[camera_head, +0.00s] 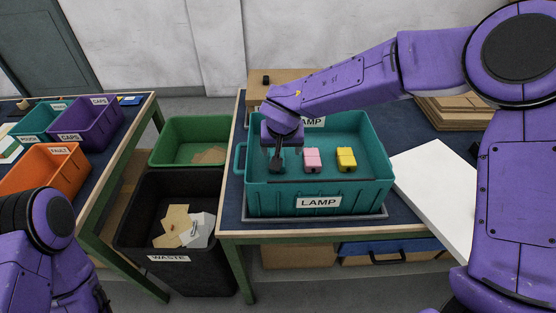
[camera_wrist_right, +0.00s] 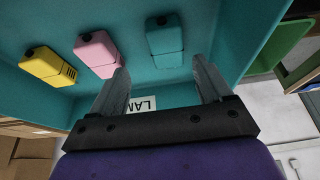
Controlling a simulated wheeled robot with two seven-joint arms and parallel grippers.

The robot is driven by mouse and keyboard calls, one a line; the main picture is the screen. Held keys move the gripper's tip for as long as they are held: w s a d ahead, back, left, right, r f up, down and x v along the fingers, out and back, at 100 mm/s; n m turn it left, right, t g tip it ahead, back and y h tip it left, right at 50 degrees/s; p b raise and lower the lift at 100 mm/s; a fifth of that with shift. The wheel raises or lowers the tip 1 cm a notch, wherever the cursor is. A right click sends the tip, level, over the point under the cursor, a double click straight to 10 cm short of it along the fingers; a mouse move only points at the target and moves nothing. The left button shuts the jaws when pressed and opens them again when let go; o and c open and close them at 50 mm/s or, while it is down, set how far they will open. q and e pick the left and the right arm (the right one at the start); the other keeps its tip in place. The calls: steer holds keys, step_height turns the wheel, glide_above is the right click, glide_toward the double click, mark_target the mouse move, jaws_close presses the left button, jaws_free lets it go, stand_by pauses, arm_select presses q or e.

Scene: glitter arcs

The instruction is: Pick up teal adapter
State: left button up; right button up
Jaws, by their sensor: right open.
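The teal adapter (camera_wrist_right: 165,42) lies in the teal LAMP bin (camera_head: 290,201), seen in the right wrist view at top centre. It has a dark round plug at one end. In the head view my right gripper covers the spot where it lies, so I cannot make it out there. My right gripper (camera_head: 276,160) reaches down into the left part of the bin. In the wrist view its fingers (camera_wrist_right: 161,68) are apart with nothing between them, and the adapter is just beyond the fingertips. My left gripper is out of the frame; only its arm shows at lower left.
A pink adapter (camera_head: 313,159) and a yellow adapter (camera_head: 346,159) lie to the right in the same bin. Bin walls stand close around my right gripper. A black WASTE bin (camera_head: 133,222) and a green bin (camera_head: 165,133) are left. A white panel (camera_head: 440,190) lies right.

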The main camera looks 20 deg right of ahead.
steer(key=x, duration=0.4)
steer(key=a+x, duration=0.1)
steer(key=x, duration=0.1)
steer(key=shift+w, duration=0.2)
steer(key=c, duration=1.1)
